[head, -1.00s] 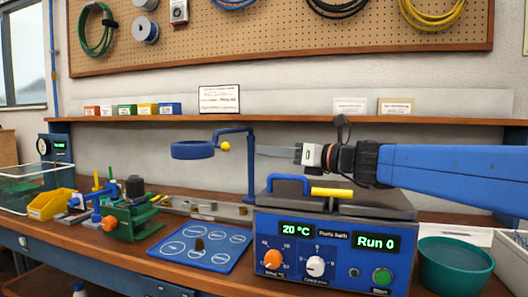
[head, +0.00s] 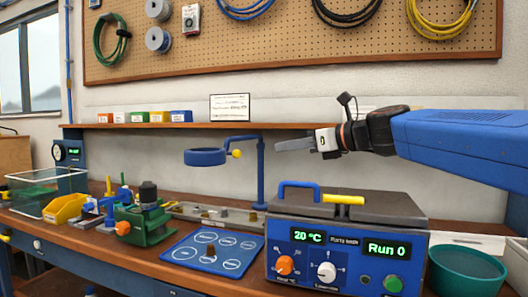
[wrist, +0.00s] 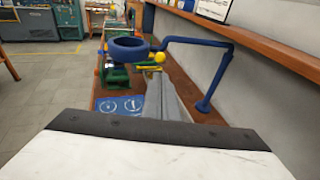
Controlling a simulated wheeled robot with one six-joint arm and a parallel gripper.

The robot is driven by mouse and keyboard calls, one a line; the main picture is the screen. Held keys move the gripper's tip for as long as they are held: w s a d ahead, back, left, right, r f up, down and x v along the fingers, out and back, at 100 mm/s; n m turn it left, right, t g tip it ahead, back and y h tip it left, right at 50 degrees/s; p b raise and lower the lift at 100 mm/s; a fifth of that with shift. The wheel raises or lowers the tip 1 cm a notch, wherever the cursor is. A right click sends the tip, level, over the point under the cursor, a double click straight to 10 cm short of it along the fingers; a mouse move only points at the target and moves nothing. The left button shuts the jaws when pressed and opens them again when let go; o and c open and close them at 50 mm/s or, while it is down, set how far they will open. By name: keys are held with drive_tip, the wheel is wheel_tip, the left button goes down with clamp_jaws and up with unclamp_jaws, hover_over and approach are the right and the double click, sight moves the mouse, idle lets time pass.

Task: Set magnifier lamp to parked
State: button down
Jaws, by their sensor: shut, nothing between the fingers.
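The magnifier lamp (head: 205,157) is a blue ring on a blue arm and upright post, with a yellow knob (head: 237,153) at the ring's right side. The ring is held out to the left of the post, above the bench. In the wrist view the ring (wrist: 127,48) and post (wrist: 214,84) show ahead, with the yellow knob (wrist: 159,57) between them. My gripper (head: 280,145) is shut and empty, pointing left at about the lamp's height.
A blue bath unit (head: 345,262) with a grey lid and yellow handle stands below my arm. A wooden shelf (head: 330,126) runs behind the lamp.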

sight(240, 153)
drive_tip(key=x, duration=1.3)
drive_tip(key=shift+w+a, duration=0.1)
drive_tip(key=shift+a, duration=0.15)
drive_tip(key=shift+a, duration=0.1)
